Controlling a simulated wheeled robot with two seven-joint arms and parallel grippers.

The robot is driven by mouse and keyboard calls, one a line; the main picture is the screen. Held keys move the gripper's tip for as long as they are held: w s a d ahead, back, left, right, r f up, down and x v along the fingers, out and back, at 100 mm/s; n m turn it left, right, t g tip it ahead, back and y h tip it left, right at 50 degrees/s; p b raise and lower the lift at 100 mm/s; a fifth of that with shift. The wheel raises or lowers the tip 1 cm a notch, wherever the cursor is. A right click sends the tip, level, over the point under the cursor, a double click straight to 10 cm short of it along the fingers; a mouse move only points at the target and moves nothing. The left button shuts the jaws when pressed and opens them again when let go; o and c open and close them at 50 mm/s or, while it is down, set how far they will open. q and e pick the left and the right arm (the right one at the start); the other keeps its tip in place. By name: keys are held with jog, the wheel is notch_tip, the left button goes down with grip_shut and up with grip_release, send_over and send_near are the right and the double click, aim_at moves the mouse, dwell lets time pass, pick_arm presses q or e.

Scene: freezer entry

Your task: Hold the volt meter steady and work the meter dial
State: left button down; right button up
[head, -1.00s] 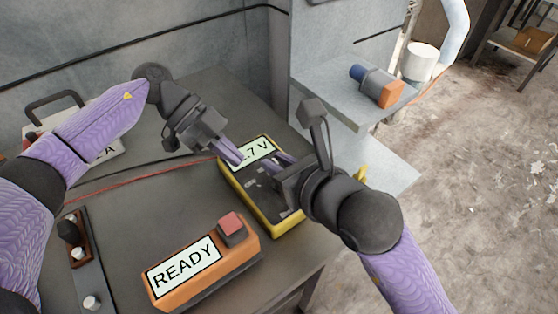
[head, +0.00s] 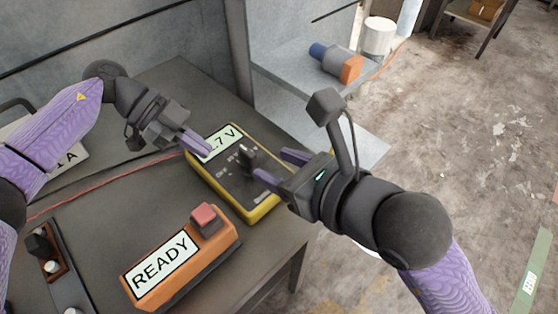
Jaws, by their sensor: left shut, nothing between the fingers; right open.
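The volt meter (head: 268,207) has a yellow case, a dark face and a white display partly reading ".7 V". It lies on the grey table. Its dark dial (head: 247,158) stands up from the face, right of centre. My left gripper (head: 207,150) is shut and empty at the meter's upper left edge, covering part of the display; I cannot tell if it touches the case. My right gripper (head: 272,166) is open, its fingers pointing left, just right of the dial and over the meter's right side. The dial is not between its fingers.
An orange box reading "READY" (head: 161,265) with a red button (head: 204,215) sits in front of the meter. A red wire (head: 110,187) runs to the meter's left. A grey shelf (head: 292,62) at the back holds a blue, grey and orange cylinder (head: 335,62).

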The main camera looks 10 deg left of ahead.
pick_arm(q)
jog(key=shift+s+f, duration=0.15)
jog(key=shift+f, duration=0.1)
jog(key=shift+r+p, duration=0.85)
notch_tip(320, 180, up, 5)
jog(key=p, duration=0.4)
jog(key=shift+p, duration=0.3)
jog(key=shift+f, duration=0.15)
jog(key=shift+w+a, duration=0.1)
jog(key=shift+w, duration=0.1)
